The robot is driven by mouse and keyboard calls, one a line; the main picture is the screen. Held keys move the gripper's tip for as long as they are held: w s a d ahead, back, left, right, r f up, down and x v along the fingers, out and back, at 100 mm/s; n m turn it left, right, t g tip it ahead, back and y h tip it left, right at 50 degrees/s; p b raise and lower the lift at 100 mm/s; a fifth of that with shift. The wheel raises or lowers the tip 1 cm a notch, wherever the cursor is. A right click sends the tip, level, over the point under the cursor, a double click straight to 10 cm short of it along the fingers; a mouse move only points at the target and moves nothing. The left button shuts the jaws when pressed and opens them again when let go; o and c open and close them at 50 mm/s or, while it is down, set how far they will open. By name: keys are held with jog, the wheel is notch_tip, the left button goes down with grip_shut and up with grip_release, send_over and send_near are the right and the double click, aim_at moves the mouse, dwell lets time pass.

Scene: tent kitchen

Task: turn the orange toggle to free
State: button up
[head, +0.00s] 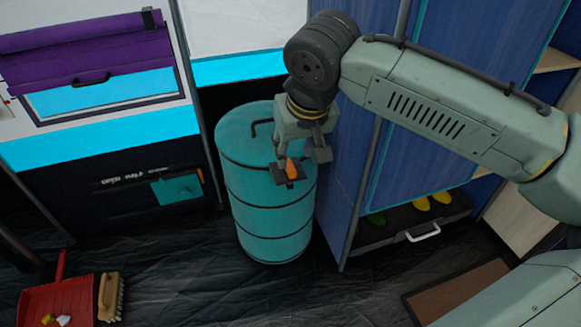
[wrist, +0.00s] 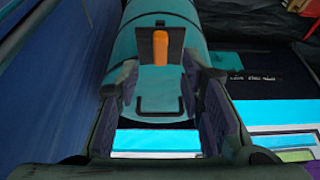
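The orange toggle (head: 292,169) stands on a small dark plate (head: 288,178) at the front of the teal barrel (head: 270,222). In the wrist view the toggle (wrist: 160,47) appears upright in the picture, in front of a dark backing. My gripper (head: 302,152) is open just above and beside the toggle in the head view. In the wrist view its two fingers (wrist: 157,75) are spread, with the toggle showing between and slightly beyond their tips. No contact with the toggle is visible. I cannot read any lock or free marking near it.
A blue cabinet wall (head: 350,130) stands close to the right of the barrel. A dark drawer with a pale handle (head: 423,233) lies low at right. A red dustpan (head: 58,303) and brush (head: 111,297) lie on the floor at left. A black handle (wrist: 158,105) sits on the barrel top.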

aim_at(290, 165)
jog(key=b+x, duration=0.1)
jog(key=x, duration=0.5)
jog(key=shift+w+f+b, duration=0.15)
jog(key=shift+b, duration=0.25)
grip_shut()
